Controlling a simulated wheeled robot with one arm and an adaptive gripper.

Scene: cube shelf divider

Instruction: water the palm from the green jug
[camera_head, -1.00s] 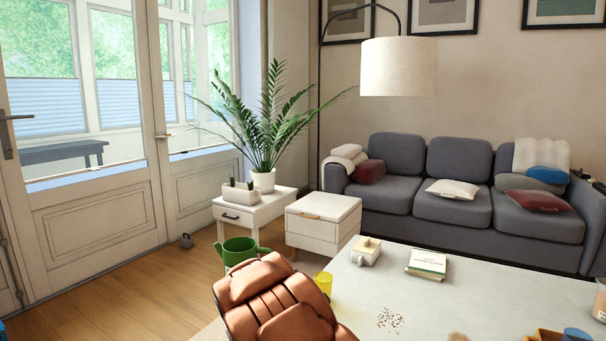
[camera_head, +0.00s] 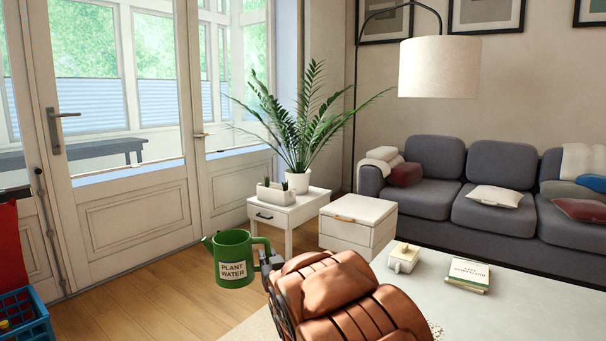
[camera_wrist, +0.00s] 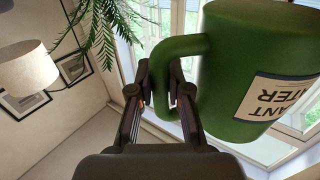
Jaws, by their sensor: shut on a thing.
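The green jug (camera_head: 232,262), labelled "PLANT WATER", hangs upright in the air left of my arm, its spout to the left. My gripper (camera_head: 268,262) is shut on the jug's handle at its right side; my arm hides part of the gripper. In the wrist view the jug (camera_wrist: 250,70) fills the right side, with my gripper (camera_wrist: 160,85) around its handle. The palm (camera_head: 298,125) stands in a white pot (camera_head: 298,182) on a white side table (camera_head: 288,215), farther back and right of the jug. Palm fronds (camera_wrist: 105,25) show at the wrist view's top.
A planter with small cacti (camera_head: 276,192) stands beside the palm pot. A white cabinet (camera_head: 357,222) stands right of the side table. A low table (camera_head: 420,290) holds a teapot (camera_head: 403,258) and books (camera_head: 468,275). A blue crate (camera_head: 25,318) is at lower left. Floor before the doors is clear.

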